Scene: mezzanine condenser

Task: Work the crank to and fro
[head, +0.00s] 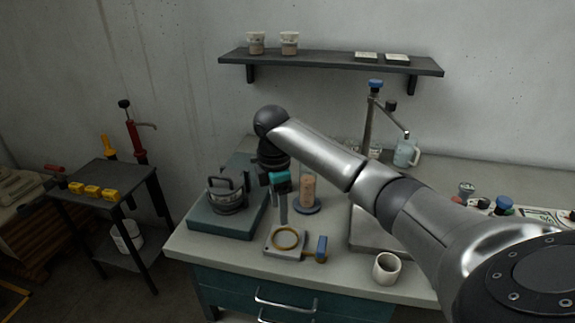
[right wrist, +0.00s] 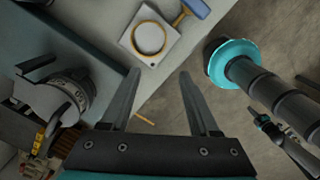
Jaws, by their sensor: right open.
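The crank has a pale square base (head: 269,250) with a brass-coloured ring on top and an arm ending in a blue handle (head: 321,247). It lies near the front edge of the bench. In the right wrist view the base (right wrist: 133,45) shows at the top, with the blue handle (right wrist: 196,8) partly cut off by the frame edge. My right gripper (head: 283,220) points down above the bench, behind the crank in the head view. Its fingers (right wrist: 160,74) are apart with nothing between them, not touching the crank. My left gripper does not show clearly in either view.
A kettle-like grey vessel (head: 228,196) stands on a teal block (head: 215,219) left of the crank. A pinkish cylinder (head: 307,190) stands behind it, and a white mug (head: 387,268) is to the right. A shelf (head: 330,64) hangs above the bench.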

